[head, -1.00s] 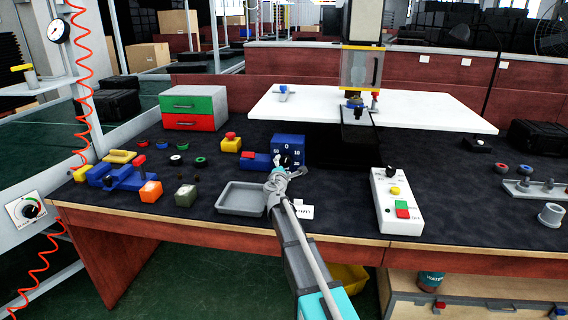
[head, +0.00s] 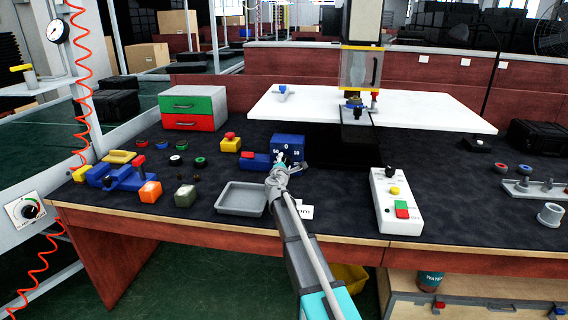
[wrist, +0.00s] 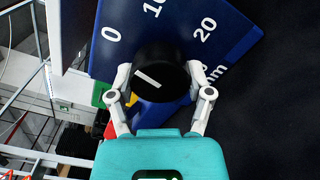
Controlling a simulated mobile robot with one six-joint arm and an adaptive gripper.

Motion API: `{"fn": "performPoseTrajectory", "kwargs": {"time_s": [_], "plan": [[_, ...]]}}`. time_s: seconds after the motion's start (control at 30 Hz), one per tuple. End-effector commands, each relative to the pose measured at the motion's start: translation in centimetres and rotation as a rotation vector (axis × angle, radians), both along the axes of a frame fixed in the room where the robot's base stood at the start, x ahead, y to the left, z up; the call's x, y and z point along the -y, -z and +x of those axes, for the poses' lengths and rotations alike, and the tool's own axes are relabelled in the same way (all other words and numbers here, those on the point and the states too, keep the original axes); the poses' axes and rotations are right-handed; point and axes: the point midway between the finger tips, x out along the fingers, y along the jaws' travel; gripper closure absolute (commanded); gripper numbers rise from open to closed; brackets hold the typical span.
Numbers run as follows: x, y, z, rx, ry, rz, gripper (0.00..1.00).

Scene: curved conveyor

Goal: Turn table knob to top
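The blue box (head: 288,147) with a number dial stands on the dark table, left of the white press table. Its black knob (wrist: 161,76) has a white line and sits among the numbers 0, 10 and 20 in the wrist view. The white line slants to the upper left there, roughly toward the 0. My gripper (wrist: 159,72) has one finger on each side of the knob, the tips close against its rim. In the head view my gripper (head: 281,161) is in front of the box and covers most of the knob.
A grey tray (head: 241,198) lies just left of my arm. A control box with buttons (head: 397,200) lies to the right. A red and yellow button (head: 231,142) and several loose parts are to the left. The dark tabletop between my arm and the control box is mostly clear.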

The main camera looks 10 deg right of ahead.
Motion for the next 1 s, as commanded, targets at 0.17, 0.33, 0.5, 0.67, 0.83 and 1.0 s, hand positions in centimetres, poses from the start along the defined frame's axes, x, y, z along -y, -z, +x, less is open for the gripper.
{"fn": "performPoseTrajectory", "kwargs": {"time_s": [0.17, 0.33, 0.5, 0.67, 0.83, 1.0], "plan": [[0.01, 0.0, 0.04, 0.0, 0.0, 0.0, 0.82], [-0.05, 0.01, 0.05, -0.007, -0.001, -0.019, 0.82], [-0.05, 0.03, 0.06, -0.032, -0.001, -0.1, 0.82], [-0.02, 0.06, 0.06, -0.065, -0.001, -0.2, 0.82], [0.01, 0.06, 0.07, -0.086, 0.0, -0.267, 0.82], [0.04, 0.06, 0.07, -0.091, 0.0, -0.279, 0.81]]}}
